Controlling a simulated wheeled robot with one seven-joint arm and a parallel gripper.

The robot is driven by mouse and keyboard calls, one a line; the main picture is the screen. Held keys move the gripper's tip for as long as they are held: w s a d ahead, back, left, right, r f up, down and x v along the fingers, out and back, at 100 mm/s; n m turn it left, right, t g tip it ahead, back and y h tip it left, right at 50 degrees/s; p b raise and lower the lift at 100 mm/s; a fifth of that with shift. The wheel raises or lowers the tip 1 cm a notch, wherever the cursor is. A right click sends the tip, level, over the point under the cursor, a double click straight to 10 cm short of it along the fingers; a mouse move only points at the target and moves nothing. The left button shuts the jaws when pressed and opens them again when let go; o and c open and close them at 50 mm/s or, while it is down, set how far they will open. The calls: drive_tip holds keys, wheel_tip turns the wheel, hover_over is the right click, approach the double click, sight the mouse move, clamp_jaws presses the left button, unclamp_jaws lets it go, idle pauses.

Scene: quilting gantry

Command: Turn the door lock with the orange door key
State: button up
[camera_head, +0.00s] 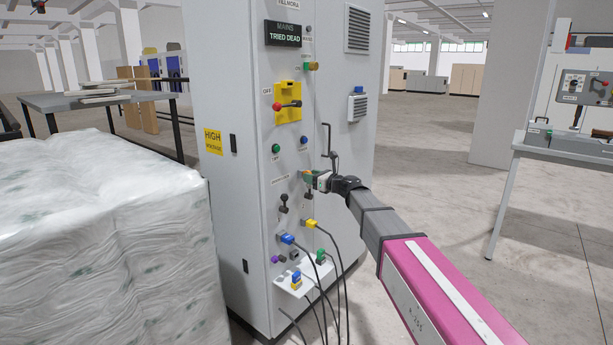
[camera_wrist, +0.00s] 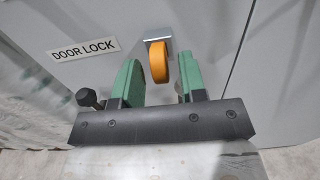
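The orange door key (camera_wrist: 158,62) sits in a small metal lock plate (camera_wrist: 152,44) on the grey cabinet, right of the "DOOR LOCK" label (camera_wrist: 84,48). In the wrist view my gripper (camera_wrist: 160,76) is open, with one green finger on each side of the key. Gaps show between the key and both fingers, wider on the left. In the head view my gripper (camera_head: 316,178) is at the cabinet front. A small orange patch of the key (camera_head: 307,173) shows there, the rest mostly hidden by the fingers.
The cabinet (camera_head: 235,80) carries a yellow switch plate with a red-knobbed handle (camera_head: 288,104) above the lock and a cranked dark handle (camera_head: 328,145) close by. Below are black knobs and cables with coloured plugs (camera_head: 312,224).

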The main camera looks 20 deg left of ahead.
clamp_jaws()
drive_tip(key=shift+m, duration=2)
drive_tip(key=shift+m, duration=1.9)
